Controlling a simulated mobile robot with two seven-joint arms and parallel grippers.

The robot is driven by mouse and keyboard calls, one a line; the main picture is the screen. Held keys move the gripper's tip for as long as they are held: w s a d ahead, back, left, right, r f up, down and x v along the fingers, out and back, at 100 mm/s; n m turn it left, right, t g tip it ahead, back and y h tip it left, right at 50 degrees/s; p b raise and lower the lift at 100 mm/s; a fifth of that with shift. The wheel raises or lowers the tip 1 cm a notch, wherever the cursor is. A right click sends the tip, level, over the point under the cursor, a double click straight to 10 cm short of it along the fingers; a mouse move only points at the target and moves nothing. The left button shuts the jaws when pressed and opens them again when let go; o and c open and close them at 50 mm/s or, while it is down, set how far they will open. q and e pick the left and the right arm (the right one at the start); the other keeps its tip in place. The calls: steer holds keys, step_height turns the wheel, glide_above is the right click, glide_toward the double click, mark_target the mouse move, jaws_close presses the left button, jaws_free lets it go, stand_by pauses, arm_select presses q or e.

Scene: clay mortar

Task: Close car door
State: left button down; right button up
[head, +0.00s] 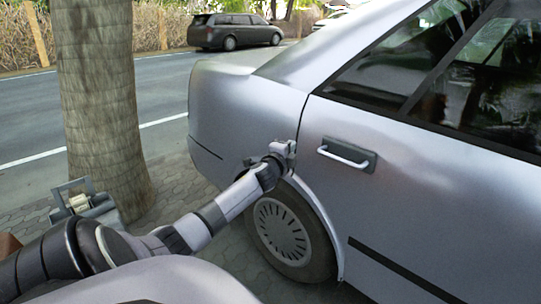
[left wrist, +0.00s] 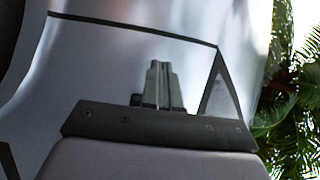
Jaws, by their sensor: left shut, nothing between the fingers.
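The silver car's rear door (head: 440,215) fills the right of the head view. Its pull handle (head: 347,152) is a pale bar on a dark plate. A dark seam runs down the door's rear edge; I cannot tell how wide any gap is. My left gripper (head: 287,148) is at that seam, left of the handle and above the rear wheel. In the left wrist view its fingers (left wrist: 160,85) are together and empty, in front of the silver bodywork (left wrist: 110,65). Whether they touch the car is unclear. My right gripper is in neither view.
The rear wheel (head: 288,230) is below my left gripper. A thick tree trunk (head: 100,90) stands at the left, on paving beside the road (head: 160,95). A dark parked car (head: 235,31) is across the road. Foliage (left wrist: 290,110) shows at the right of the wrist view.

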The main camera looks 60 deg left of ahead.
arm_select(q)
steer(key=s+d+p, duration=0.1)
steer(key=s, duration=0.6)
steer(key=shift+s+d, duration=0.15)
steer(key=shift+s, duration=0.1)
steer(key=s+d+f+n+g+h, duration=0.1)
steer(key=s+d+f+n+h, duration=0.2)
steer(key=d+f, duration=0.65)
steer(key=s+d+f+n+g+h, duration=0.1)
steer(key=s+d+f+g+h, duration=0.15)
steer(key=s+d+f, duration=0.65)
steer(key=d+f+n+h, duration=0.2)
steer(key=d+f+h, duration=0.15)
steer(key=d, duration=0.95)
steer(key=s+d+n+g+h+p, duration=0.1)
steer(key=s+d+n+h, duration=0.1)
steer(key=s+d, duration=0.35)
steer(key=s+d+n+g+h, duration=0.1)
steer(key=s+d+n, duration=0.1)
steer(key=d, duration=0.6)
step_height(320, 180, up, 12)
steer(key=a+p, duration=0.2)
steer(key=p, duration=1.3)
steer(key=shift+s+a+y, duration=0.2)
steer(key=shift+s+y, duration=0.1)
